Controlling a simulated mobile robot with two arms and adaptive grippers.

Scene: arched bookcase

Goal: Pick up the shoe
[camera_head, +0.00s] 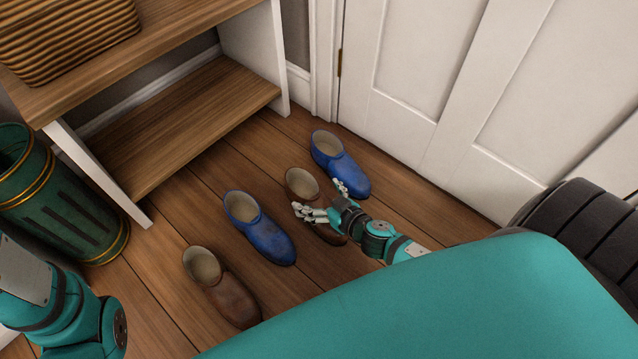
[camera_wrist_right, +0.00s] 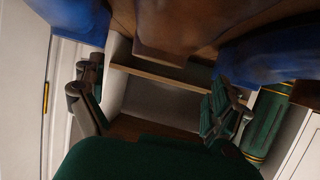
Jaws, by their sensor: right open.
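Two brown shoes and two blue shoes stand on the wooden floor in the head view. The right brown shoe (camera_head: 302,183) lies under my right gripper (camera_head: 318,199), which is open with one finger on each side of it. The hand hides the shoe's middle. In the right wrist view, this brown shoe (camera_wrist_right: 168,32) is at the top, beyond the spread fingers. The left brown shoe (camera_head: 230,298) is nearer, at lower left. One blue shoe (camera_head: 268,236) is left of the gripper, the other (camera_head: 338,162) behind it to the right. My left gripper is out of frame.
A wooden bench with a low shelf (camera_head: 185,115) stands at upper left, with a wicker basket (camera_head: 62,38) on top. A green bin (camera_head: 60,205) is at the left. A white door (camera_head: 430,70) closes the back right. Bare floor shows between shelf and shoes.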

